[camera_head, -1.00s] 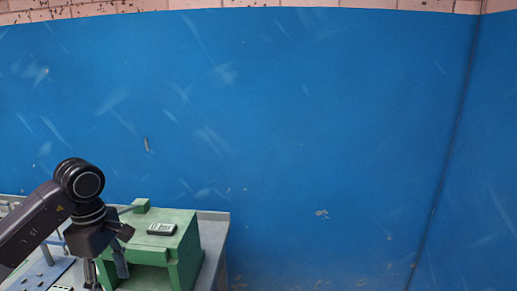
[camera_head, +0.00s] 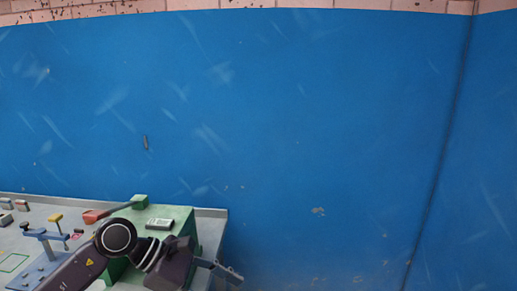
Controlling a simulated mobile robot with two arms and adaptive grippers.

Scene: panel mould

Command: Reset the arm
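My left arm comes in from the bottom left. Its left gripper (camera_head: 228,272) points to the right, low in the view, in front of the green block stand (camera_head: 176,213) and past the table's right edge. One finger shows clearly; the other is not clear, so I cannot tell how wide the gripper is. I see nothing held in it. My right gripper is not in view.
A grey table (camera_head: 30,215) fills the lower left. A small device (camera_head: 159,224) lies on the green stand. A red-handled tool (camera_head: 95,215) and a blue-grey fixture (camera_head: 45,265) are left of it. A blue wall (camera_head: 300,120) stands behind; the right side is clear.

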